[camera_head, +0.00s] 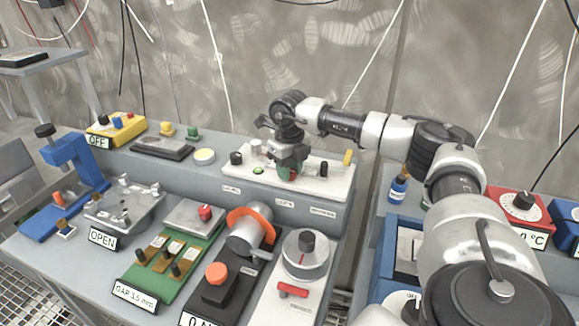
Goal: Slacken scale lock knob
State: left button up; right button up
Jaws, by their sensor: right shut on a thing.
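My right gripper (288,168) reaches in from the right and points down at a white panel (306,186) on the raised back shelf of the bench. It is shut on a small part of that panel, mostly hidden by the fingers; a bit of red and green shows at the fingertips. I cannot tell for sure whether this is the scale lock knob. On the same panel stand a black knob (236,158), a green button (258,170), another black knob (323,169) and a yellow piece (348,157). My left gripper is not in view.
In front stand a dial unit with a red lever (292,290), an orange-ringed cylinder (247,232), a green gauge block (165,262) and a blue clamp (70,170). At right are a blue bottle (398,188) and a red dial box (520,208). Cables hang behind.

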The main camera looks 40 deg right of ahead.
jog(key=n, duration=0.3)
jog(key=shift+r+n+p, duration=0.1)
jog(key=shift+n+p, duration=0.2)
jog(key=shift+p, duration=0.1)
jog(key=n, duration=0.3)
jog(key=shift+n, duration=0.3)
jog(key=n, duration=0.3)
jog(key=shift+n+p, duration=0.4)
jog(key=shift+n, duration=2.1)
jog(key=o, duration=0.9)
notch_tip(320, 180, up, 11)
jog(key=shift+f+b, duration=0.1)
jog(key=shift+b, duration=0.3)
